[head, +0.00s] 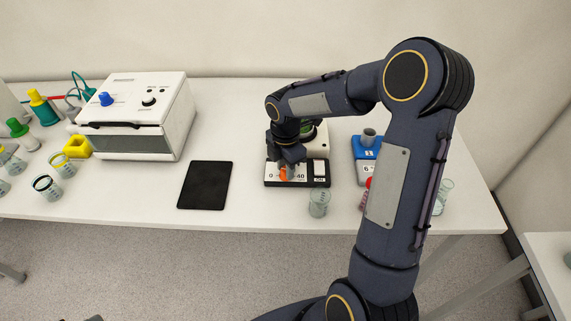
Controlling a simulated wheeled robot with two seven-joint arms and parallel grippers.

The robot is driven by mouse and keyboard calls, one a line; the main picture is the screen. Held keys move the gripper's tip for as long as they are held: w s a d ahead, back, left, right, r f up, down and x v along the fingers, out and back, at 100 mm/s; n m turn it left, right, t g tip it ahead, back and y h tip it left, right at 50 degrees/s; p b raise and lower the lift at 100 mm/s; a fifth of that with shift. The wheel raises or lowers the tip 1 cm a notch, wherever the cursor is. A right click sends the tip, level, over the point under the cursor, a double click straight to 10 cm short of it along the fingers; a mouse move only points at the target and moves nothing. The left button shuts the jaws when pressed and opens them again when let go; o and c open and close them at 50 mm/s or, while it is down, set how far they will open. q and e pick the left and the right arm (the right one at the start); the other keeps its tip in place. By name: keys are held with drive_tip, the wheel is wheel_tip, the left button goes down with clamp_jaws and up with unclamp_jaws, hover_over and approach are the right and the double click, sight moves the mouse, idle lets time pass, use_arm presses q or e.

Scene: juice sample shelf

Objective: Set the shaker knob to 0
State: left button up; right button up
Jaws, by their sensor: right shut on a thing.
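The shaker (319,185) stands on the white bench, with a black and white front panel marked 0 and 40 and a switch at its right. Its orange knob (283,175) sits between the two marks and shows only in part. My right gripper (288,169) comes down onto the knob from above and is shut on it. The fingers and wrist hide much of the knob and of the shaker's top, so the knob's exact setting cannot be read. My left gripper is not in view.
A glass beaker (319,203) stands close in front of the shaker's right corner. A blue device (367,148) is to the right, partly behind my arm. A black pad (205,185) and a white box (144,115) are to the left.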

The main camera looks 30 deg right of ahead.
drive_tip(key=shift+r+n+p, duration=0.1)
drive_tip(key=shift+n+p, duration=0.25)
drive_tip(key=shift+n, duration=0.95)
drive_tip(key=o, duration=1)
wheel_tip(320, 180, up, 7)
drive_tip(key=shift+r+b, duration=0.1)
drive_tip(key=shift+b, duration=0.25)
drive_tip(key=shift+r, duration=0.25)
